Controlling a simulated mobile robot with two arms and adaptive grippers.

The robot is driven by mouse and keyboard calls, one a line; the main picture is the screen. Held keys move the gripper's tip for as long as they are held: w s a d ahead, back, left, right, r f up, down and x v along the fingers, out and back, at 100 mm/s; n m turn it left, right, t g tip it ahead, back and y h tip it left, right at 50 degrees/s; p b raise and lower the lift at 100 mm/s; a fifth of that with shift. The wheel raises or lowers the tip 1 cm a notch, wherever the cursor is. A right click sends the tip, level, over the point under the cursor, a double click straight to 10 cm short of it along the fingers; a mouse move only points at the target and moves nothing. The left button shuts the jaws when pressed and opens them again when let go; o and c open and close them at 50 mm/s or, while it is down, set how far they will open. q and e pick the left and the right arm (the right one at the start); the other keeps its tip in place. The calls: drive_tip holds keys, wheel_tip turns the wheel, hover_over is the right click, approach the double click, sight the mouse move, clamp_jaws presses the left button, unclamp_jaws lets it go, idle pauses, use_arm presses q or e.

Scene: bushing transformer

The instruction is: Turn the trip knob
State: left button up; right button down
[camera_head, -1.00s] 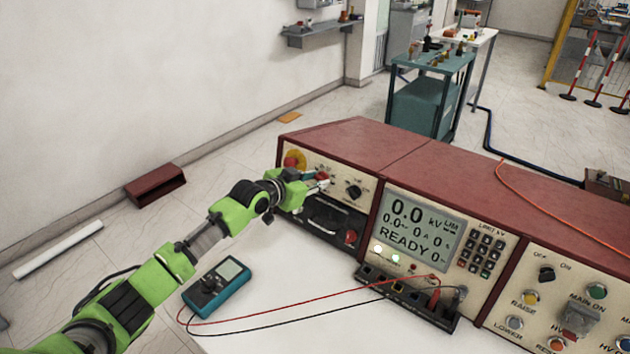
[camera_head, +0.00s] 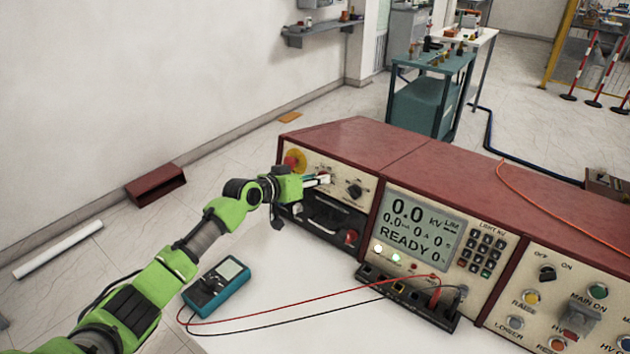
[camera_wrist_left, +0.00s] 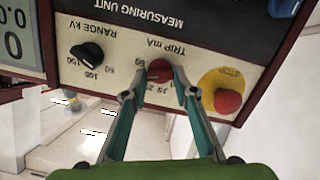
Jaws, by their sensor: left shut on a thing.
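The trip knob is a red knob (camera_wrist_left: 160,71) under the label TRIP mA on the cream panel, upside down in the left wrist view. My left gripper (camera_wrist_left: 159,93) has one teal finger on each side of it and is shut on it. In the head view my left gripper (camera_head: 320,180) reaches the panel's upper left, and its fingers mostly hide the trip knob. How far the knob is turned I cannot tell. My right gripper is in neither view.
A red stop button on a yellow disc (camera_head: 294,161) sits just left of my fingers. A black range knob (camera_head: 355,190) sits just right. A teal multimeter (camera_head: 217,287) with red and black leads lies on the white table (camera_head: 300,335). A display (camera_head: 414,228) reads READY.

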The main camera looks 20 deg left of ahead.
use_arm(q)
drive_tip(key=n, duration=0.4)
drive_tip(key=n+h, duration=0.1)
drive_tip(key=n, duration=0.4)
drive_tip(key=shift+a+f+b, duration=0.15)
drive_tip(key=shift+a+b, duration=0.05)
drive_tip(key=shift+b, duration=0.1)
drive_tip(key=shift+n+h, duration=0.3)
drive_tip(key=shift+h, duration=0.1)
drive_tip(key=o, duration=1.1)
drive_tip(key=v, duration=1.2)
